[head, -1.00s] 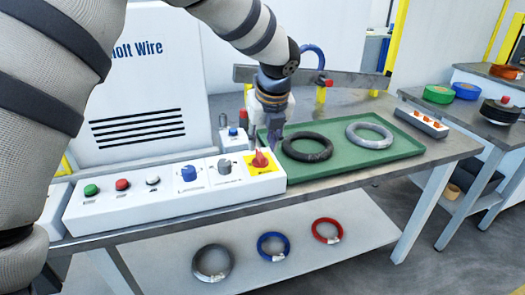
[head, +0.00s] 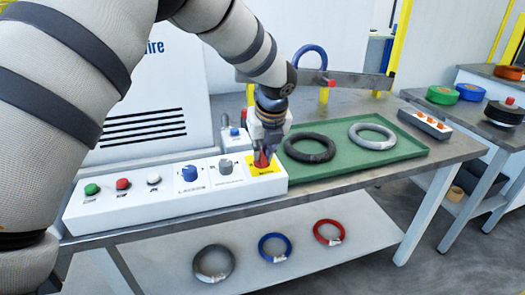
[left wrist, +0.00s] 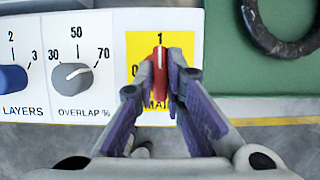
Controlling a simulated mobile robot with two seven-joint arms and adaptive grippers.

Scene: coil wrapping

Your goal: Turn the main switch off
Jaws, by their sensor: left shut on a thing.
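The main switch is a red rotary handle (left wrist: 159,72) on a yellow plate (left wrist: 138,45) at the right end of the white control panel. In the left wrist view its handle points up toward the 1, and part of the word MAIN shows below. My left gripper (left wrist: 160,88) is shut on the red handle, one finger on each side. In the head view my left gripper (head: 265,150) comes down on the handle from above and hides most of it; the yellow plate (head: 268,170) shows around it. My right gripper is not in view.
The panel (head: 130,215) also carries green, red and white buttons, a blue knob (head: 189,173) and a grey overlap knob (left wrist: 72,75). A green tray (head: 395,158) with a black coil (head: 309,158) and a grey coil (head: 373,143) lies just right of the switch.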

